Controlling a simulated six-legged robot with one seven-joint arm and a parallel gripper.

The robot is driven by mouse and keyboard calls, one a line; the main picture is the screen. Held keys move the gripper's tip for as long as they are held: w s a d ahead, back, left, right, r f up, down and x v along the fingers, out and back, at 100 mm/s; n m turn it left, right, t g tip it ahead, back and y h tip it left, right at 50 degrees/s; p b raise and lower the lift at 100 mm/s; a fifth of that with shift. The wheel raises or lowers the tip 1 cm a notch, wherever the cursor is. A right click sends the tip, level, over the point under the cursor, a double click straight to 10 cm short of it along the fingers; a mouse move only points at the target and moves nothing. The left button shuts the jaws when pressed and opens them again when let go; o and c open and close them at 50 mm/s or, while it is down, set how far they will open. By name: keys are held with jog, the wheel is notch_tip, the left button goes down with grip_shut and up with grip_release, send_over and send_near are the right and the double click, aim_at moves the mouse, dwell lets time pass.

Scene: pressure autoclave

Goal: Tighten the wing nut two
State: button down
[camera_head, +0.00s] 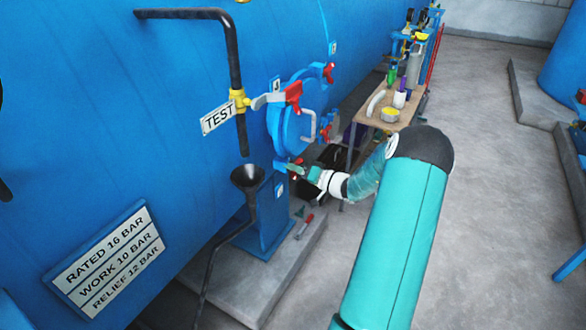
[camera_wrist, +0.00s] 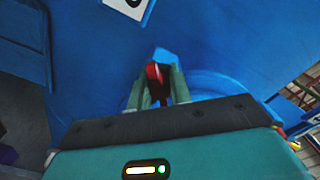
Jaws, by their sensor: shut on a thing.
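The round blue hatch door (camera_head: 288,130) is on the side of the big blue vessel, with red wing nuts around its rim. My gripper (camera_head: 300,170) is at the lower edge of the door. In the wrist view my gripper (camera_wrist: 157,88) has its two grey-green fingers shut on a red wing nut (camera_wrist: 153,71), one finger on each side. The nut's lower part is dark between the fingers. Other red wing nuts show at the top (camera_head: 328,72) and right (camera_head: 326,133) of the door. The number on the nearby white label (camera_wrist: 128,4) is cut off.
A black pipe with a yellow valve (camera_head: 238,98) and TEST sign (camera_head: 219,116) hangs left of the door, above a black funnel (camera_head: 248,178). A wooden bench (camera_head: 372,118) with bottles stands behind my arm. The concrete floor (camera_head: 490,130) to the right is clear.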

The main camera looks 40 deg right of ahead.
jog(key=m, duration=0.3)
jog(key=shift+m, duration=0.4)
jog(key=m, duration=0.3)
jog(key=shift+r+m, duration=0.1)
jog(key=shift+m, duration=0.2)
jog(key=m, duration=0.3)
jog(key=shift+m, duration=0.3)
jog(key=m, duration=0.3)
jog(key=shift+r+m, duration=0.1)
jog(key=shift+m, duration=0.2)
jog(key=m, duration=1.1)
jog(key=shift+d+m, duration=0.15)
jog(key=shift+m, duration=0.15)
jog(key=c, duration=1.3)
grip_release()
